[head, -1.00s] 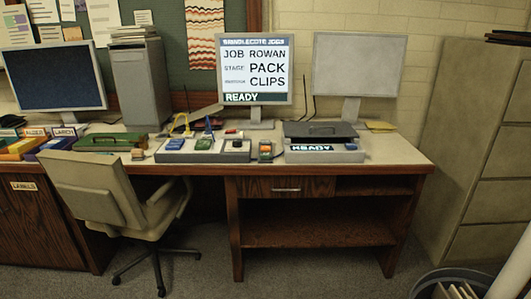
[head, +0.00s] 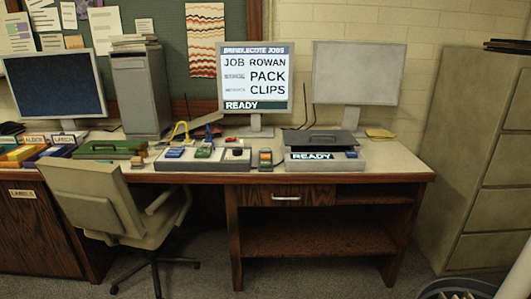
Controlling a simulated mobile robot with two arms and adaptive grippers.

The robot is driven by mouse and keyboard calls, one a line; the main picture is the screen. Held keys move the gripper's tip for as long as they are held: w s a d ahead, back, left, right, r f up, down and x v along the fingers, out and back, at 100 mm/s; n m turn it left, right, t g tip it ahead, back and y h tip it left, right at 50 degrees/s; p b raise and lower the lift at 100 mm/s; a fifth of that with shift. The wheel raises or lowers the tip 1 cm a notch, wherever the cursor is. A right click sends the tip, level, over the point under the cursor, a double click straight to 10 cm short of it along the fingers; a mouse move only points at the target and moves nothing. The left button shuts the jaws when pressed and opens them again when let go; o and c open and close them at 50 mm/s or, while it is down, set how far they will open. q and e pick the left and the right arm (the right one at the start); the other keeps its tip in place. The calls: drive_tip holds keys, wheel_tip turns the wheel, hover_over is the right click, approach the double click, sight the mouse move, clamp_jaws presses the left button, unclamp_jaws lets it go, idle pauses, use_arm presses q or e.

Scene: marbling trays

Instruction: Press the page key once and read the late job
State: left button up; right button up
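The lit screen (head: 254,78) stands at the back of the desk and reads JOB ROWAN, PACK, CLIPS, with READY along its bottom. In front of it a grey control panel (head: 222,167) carries a blue key (head: 174,153), a green key (head: 203,151) and a black knob (head: 237,151). I cannot tell which of these is the page key. A grey device (head: 345,162) to the right has a dark lid and a small display (head: 311,156) reading READY. Neither of my grippers is in view.
A small orange and green item (head: 265,157) sits between panel and device. A blank monitor (head: 356,72) stands behind. An office chair (head: 100,200) is at the desk's left front. A filing cabinet (head: 480,150) stands right.

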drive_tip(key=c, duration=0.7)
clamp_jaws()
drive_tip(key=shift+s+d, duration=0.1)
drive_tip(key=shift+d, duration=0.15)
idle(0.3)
